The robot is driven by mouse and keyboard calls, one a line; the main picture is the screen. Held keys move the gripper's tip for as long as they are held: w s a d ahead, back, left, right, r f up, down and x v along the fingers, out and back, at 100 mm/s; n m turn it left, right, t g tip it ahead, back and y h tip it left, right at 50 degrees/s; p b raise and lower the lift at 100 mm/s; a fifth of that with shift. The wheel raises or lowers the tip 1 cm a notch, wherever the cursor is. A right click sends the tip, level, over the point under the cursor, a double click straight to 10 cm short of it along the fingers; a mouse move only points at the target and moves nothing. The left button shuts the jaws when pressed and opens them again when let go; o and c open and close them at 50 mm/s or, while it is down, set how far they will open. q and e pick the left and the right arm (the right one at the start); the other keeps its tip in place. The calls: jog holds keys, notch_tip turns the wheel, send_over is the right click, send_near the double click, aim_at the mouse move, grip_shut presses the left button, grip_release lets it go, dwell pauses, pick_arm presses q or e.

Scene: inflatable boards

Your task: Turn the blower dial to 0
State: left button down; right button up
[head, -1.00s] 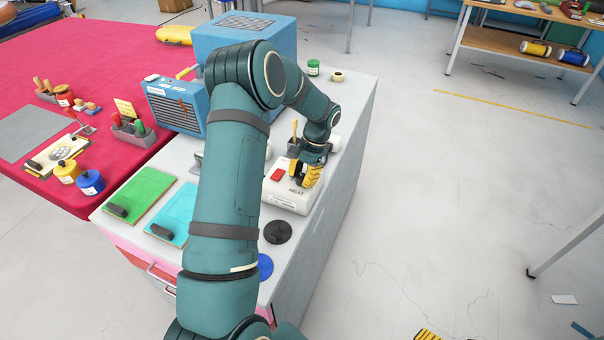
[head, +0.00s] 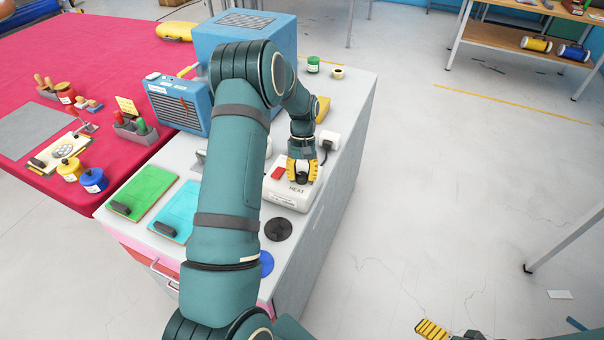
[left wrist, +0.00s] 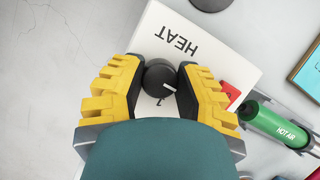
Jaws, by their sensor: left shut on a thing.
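A white control box (head: 288,194) marked HEAT stands on the grey cabinet top; it also shows in the left wrist view (left wrist: 215,62). Its round black dial (left wrist: 159,76) has a white pointer line aimed toward the lower right of the wrist view. A mark below the dial is partly hidden and I cannot read it. My left gripper (head: 303,174), with yellow fingers, is over the box and shut on the dial, one finger on each side. My right gripper (head: 432,329) shows only partly at the bottom edge, away from the cabinet; its opening is unclear.
A red switch (head: 278,173) is on the box, beside the left gripper. A green HOT AIR tool (left wrist: 280,122) lies close by. A white plug (head: 329,139) and a blue heater (head: 178,105) stand farther back. A black disc (head: 278,230) lies in front.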

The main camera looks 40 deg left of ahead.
pick_arm(q)
jog(key=shift+s+f+n, duration=0.15)
jog(key=shift+n, duration=0.15)
dwell(0.4)
jog(key=c, duration=0.6)
grip_release()
jog(key=v, duration=1.2)
jog(key=shift+a, duration=0.15)
